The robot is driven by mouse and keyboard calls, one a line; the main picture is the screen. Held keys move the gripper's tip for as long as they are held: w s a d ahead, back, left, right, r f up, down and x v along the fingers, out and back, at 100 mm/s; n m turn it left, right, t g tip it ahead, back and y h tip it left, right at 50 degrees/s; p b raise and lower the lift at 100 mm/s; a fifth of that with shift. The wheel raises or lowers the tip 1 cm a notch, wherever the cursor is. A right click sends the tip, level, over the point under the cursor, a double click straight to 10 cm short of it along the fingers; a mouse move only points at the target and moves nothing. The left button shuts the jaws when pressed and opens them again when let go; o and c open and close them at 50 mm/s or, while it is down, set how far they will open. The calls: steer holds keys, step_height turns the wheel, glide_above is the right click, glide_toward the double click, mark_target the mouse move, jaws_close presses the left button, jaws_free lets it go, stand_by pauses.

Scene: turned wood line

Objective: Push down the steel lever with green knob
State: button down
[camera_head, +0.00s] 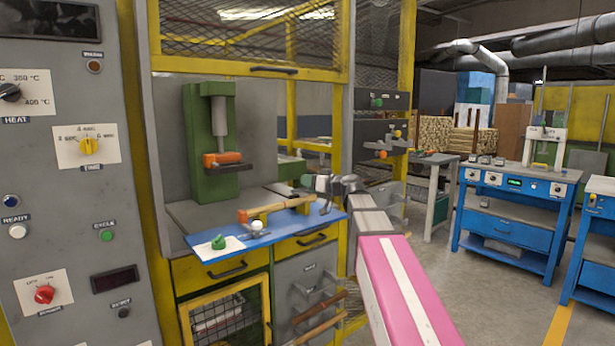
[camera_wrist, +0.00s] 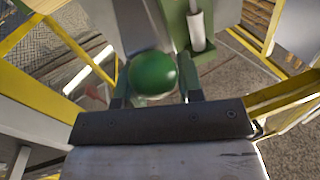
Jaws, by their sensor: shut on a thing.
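The green knob (camera_wrist: 152,75) of the steel lever sits between the two fingers of my gripper (camera_wrist: 155,90) in the wrist view. My gripper is shut on this knob. In the head view my gripper (camera_head: 318,183) is at the right end of the steel lever (camera_head: 280,188), above the back of the blue-edged bench. The fingers largely cover the knob there. The lever's far end and pivot are not clear to me.
A yellow-framed press cell surrounds the bench (camera_head: 300,224). A green press (camera_head: 199,140) stands behind. A wooden-orange handle (camera_head: 275,207), a white ball knob (camera_head: 256,226) and a green button (camera_head: 218,242) are in front. A grey control panel (camera_head: 60,200) stands left.

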steer(key=shift+s+f, duration=0.3)
steer(key=shift+s, duration=0.25)
steer(key=c, duration=1.6)
jaws_free()
steer(key=shift+s+a, duration=0.1)
steer(key=o, duration=0.8)
steer(key=shift+w, duration=0.2)
steer(key=shift+o, duration=0.2)
steer(key=v, duration=1.1)
steer(key=shift+w, duration=0.1)
